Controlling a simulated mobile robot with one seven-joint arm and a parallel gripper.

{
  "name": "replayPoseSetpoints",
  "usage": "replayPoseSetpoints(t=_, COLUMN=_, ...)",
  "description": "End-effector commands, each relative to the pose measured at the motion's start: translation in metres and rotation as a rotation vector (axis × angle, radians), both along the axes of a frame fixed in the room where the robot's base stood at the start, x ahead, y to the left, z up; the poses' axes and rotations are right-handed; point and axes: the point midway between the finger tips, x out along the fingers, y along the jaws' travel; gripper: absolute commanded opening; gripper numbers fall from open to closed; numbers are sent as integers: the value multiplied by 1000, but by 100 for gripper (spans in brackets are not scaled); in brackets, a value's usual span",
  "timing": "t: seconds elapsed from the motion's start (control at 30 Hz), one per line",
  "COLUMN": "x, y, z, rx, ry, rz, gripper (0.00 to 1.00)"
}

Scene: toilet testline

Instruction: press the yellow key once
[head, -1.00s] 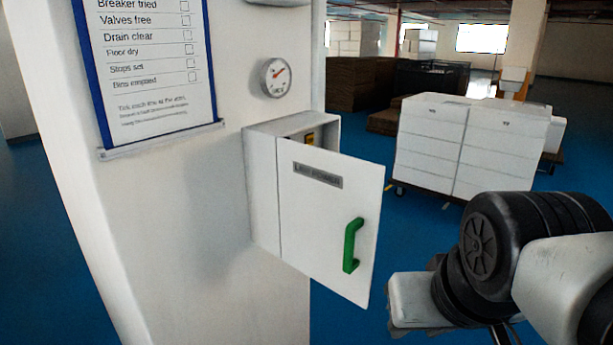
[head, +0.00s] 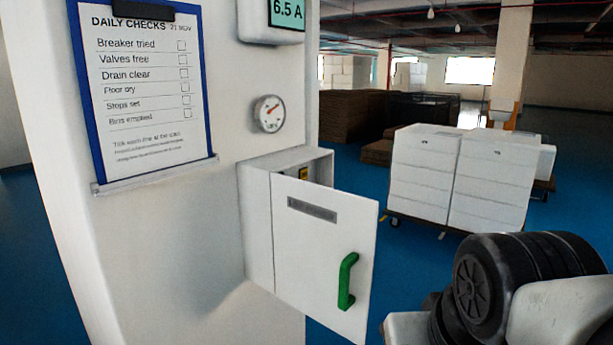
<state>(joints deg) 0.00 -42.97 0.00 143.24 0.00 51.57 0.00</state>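A white wall box (head: 258,225) is fixed to the white column, with its door (head: 310,240) standing partly open toward me. The door has a green handle (head: 347,281) and a grey label too blurred to read. Through the gap above the door a small patch of yellow (head: 304,173) shows inside the box. I cannot tell whether it is the yellow key. The door hides most of the inside. My arm shows at the lower right, apart from the door, but my gripper's fingertips are out of the picture.
A daily checks clipboard (head: 150,95), a round gauge (head: 269,114) and a display reading 6.5 A (head: 287,13) are on the column. White stacked boxes (head: 455,180) stand on a cart behind. Blue floor lies clear between the column and the cart.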

Motion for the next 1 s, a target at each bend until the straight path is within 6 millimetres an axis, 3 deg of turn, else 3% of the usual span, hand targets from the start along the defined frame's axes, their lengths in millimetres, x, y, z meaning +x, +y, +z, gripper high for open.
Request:
replayPoseSetpoints(t=0.1, x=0, y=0, z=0, rx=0, ry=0, rz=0, gripper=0)
replayPoseSetpoints(t=1.0, x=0, y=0, z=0, rx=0, ry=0, rz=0, gripper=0)
